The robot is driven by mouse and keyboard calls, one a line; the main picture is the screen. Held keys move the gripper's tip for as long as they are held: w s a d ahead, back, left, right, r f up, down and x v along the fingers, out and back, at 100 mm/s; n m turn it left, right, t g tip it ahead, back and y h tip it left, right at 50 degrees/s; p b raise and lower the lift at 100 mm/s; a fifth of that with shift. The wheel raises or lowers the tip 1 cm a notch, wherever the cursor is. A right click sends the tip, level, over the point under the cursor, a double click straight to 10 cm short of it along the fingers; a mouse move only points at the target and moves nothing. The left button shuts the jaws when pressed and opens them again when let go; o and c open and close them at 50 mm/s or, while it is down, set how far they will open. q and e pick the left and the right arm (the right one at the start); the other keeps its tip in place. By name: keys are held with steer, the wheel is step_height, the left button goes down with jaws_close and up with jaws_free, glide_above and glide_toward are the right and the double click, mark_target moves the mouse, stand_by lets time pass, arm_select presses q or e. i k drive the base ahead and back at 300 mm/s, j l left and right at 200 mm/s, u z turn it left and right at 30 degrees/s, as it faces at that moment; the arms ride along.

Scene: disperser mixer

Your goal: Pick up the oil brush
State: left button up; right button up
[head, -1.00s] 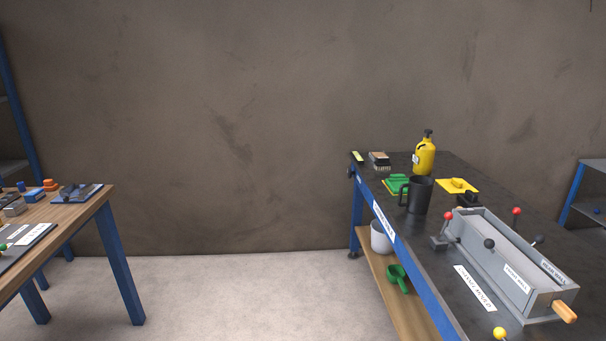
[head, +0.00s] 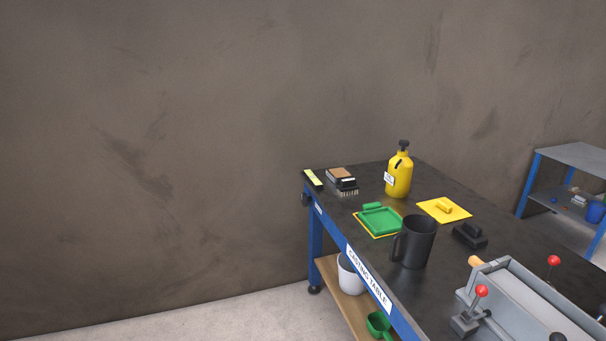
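A brush-like block with a tan top, dark body and pale bristles (head: 342,181) lies near the far left corner of the casting table (head: 425,178). It looks like a brush, but I cannot tell for certain that it is the oil brush. A yellow bottle with a black cap (head: 399,175) stands to its right. Neither of my grippers is in view.
A green tray (head: 380,220), black mug (head: 414,242), yellow plate (head: 444,209), black block (head: 469,235) and grey mould (head: 535,300) are on the table. A small yellow-green item (head: 313,179) lies beside the brush. A white bucket (head: 350,275) is below. Floor at left is clear.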

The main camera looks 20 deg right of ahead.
mark_target(346, 187)
steer(key=i, duration=1.65)
steer(key=z, duration=0.05)
